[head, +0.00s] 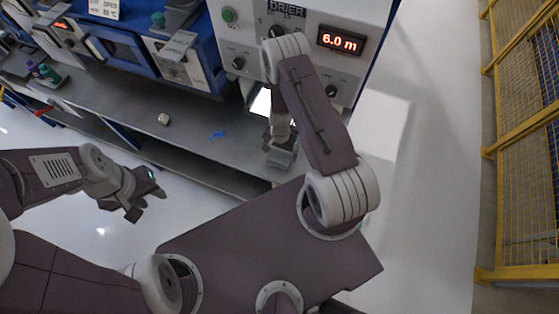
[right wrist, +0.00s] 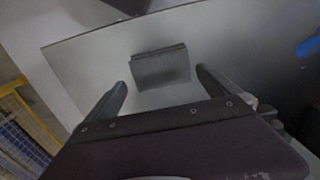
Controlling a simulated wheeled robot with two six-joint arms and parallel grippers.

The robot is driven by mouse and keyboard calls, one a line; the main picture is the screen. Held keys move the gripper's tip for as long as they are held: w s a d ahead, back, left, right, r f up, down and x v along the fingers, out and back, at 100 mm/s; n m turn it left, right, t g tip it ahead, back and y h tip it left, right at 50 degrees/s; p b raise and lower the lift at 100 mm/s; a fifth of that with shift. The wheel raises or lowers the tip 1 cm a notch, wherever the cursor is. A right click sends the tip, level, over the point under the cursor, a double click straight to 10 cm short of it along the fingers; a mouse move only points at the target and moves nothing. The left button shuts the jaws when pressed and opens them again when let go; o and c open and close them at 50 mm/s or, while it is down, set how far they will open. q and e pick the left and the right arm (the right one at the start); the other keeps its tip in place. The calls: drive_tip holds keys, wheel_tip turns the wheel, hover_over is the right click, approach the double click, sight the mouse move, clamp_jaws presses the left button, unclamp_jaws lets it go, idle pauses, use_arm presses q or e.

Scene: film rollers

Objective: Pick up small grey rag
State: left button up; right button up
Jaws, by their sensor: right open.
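A small grey rag (right wrist: 160,66), folded into a flat rectangle with a darker upper edge, lies on the grey surface in the right wrist view. My right gripper (right wrist: 161,78) is open, with one finger on each side of the rag and nothing held. In the head view my right gripper (head: 280,142) points down at the bench near the drier, and I cannot clearly tell the rag from it there. My left gripper (head: 146,200) is open and empty, off the front edge of the bench.
The grey bench (head: 120,105) runs below the blue machines. A small round pale object (head: 164,119) and a blue scrap (head: 217,135) lie on it. The drier (head: 310,35) stands behind my right arm. A yellow fence (head: 520,130) is at right.

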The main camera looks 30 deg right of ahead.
sight(279, 158)
drive_tip(key=f+b, duration=0.4)
drive_tip(key=f, duration=0.1)
drive_tip(key=shift+a+b, duration=0.25)
drive_tip(key=shift+b, duration=0.05)
drive_tip(key=shift+r, duration=0.15)
drive_tip(key=c, duration=1.1)
drive_tip(key=shift+r+p, duration=0.25)
drive_tip(key=shift+p, duration=0.15)
wheel_tip(279, 158, up, 10)
drive_tip(key=p, duration=0.9)
drive_tip(key=shift+f, duration=0.25)
